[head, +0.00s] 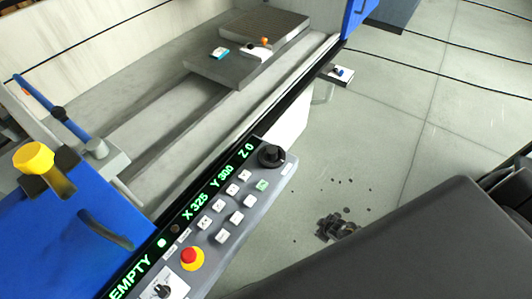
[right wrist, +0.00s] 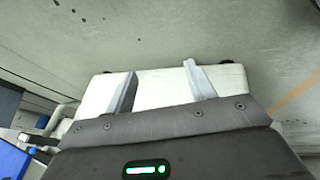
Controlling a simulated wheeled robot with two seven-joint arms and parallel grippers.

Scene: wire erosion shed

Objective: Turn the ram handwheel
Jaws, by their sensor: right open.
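A black round knob (head: 271,156) sits at the upper end of the control panel (head: 232,226); I cannot tell whether it is the ram handwheel. A yellow knob (head: 33,158) stands on the blue machine housing (head: 60,235) at the left. No other clear handwheel shows. My right gripper (right wrist: 158,85) is open and empty in the right wrist view, its two pale fingers apart over a white boxy body (right wrist: 160,88). Neither gripper shows in the head view.
The panel has a red stop button (head: 192,258) and a display reading EMPTY, X 325, Y 300, Z 0. A grey worktable (head: 215,72) lies in the machine tank beyond. Dark debris (head: 337,227) lies on the floor; the floor (head: 440,130) at right is mostly clear.

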